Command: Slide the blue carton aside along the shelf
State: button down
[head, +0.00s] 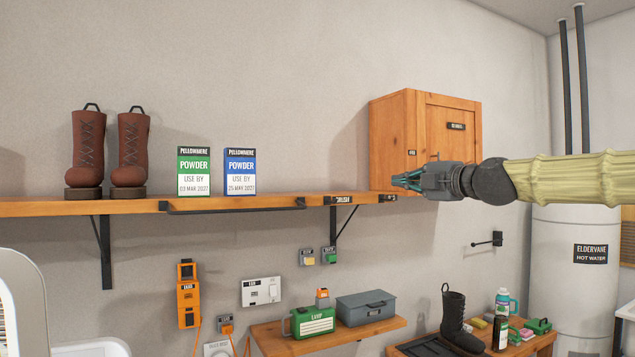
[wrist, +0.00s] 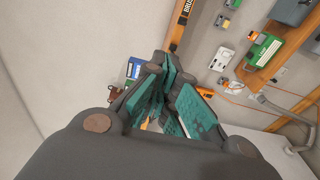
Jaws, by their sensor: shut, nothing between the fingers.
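The blue carton (head: 240,171), labelled powder with a use-by date, stands upright on the wooden shelf (head: 270,201). A green carton (head: 194,171) of the same kind stands to its left, a small gap apart. My gripper (head: 402,181) is at the shelf's right end, in front of the wooden cabinet, well to the right of the blue carton. Its teal fingers are shut and empty. In the wrist view the fingers (wrist: 165,98) partly cover the far end of the shelf, and the blue carton (wrist: 133,70) shows small beyond them.
Brown boots (head: 130,150) stand at the shelf's left. A wooden cabinet (head: 453,145) stands at its right end. A dark rail (head: 235,209) runs along the front edge. The shelf between blue carton and cabinet is clear. A lower shelf (head: 330,338) holds a green case and a grey toolbox.

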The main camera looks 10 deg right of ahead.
aim_at(239, 164)
jog(key=z, duration=1.1)
jog(key=i, duration=0.9)
jog(key=u, duration=2.25)
